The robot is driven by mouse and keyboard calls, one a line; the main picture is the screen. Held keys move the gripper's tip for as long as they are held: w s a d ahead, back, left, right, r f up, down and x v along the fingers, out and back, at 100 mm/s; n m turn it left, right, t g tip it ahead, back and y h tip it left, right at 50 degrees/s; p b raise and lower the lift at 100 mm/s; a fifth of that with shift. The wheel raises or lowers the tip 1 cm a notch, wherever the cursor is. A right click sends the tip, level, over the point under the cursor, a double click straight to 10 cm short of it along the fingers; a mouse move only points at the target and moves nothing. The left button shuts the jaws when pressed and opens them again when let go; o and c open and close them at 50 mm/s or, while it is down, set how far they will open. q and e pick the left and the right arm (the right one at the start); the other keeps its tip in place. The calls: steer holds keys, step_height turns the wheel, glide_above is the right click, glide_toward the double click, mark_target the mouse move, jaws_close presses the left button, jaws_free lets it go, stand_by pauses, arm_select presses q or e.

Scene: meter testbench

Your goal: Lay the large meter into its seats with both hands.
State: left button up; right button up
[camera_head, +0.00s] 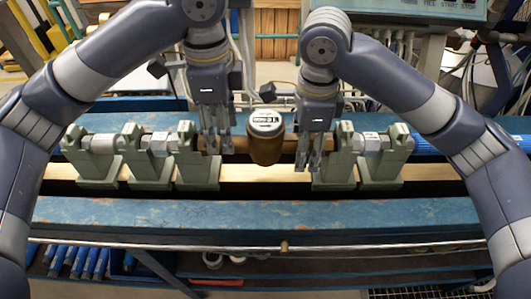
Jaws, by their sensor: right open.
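The large meter (266,150) has a brown body and a white round dial facing up. It lies between the green seats, in line with the pipe row, with its brown pipe ends to left and right. My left gripper (216,145) points down at the left pipe end, and its fingers overlap it. Whether they grip it is unclear. My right gripper (308,160) is open, fingers down at the right pipe end. The green left seat (190,165) and the right seat (336,170) stand beside the grippers. The contact between meter and seats is partly hidden.
More green supports (388,165) hold silver couplings on both sides. A blue pipe (428,145) runs off to the right. The blue bench front (260,220) is clear. Blue tubes (85,260) lie on a shelf below. A control panel (430,8) stands behind.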

arm_select(q)
step_height(320, 180, up, 6)
steer(key=shift+f, duration=0.1)
arm_select(e)
steer(key=shift+r, duration=0.1)
step_height(320, 180, up, 12)
steer(key=shift+f, duration=0.1)
stand_by(0.4)
stand_by(0.4)
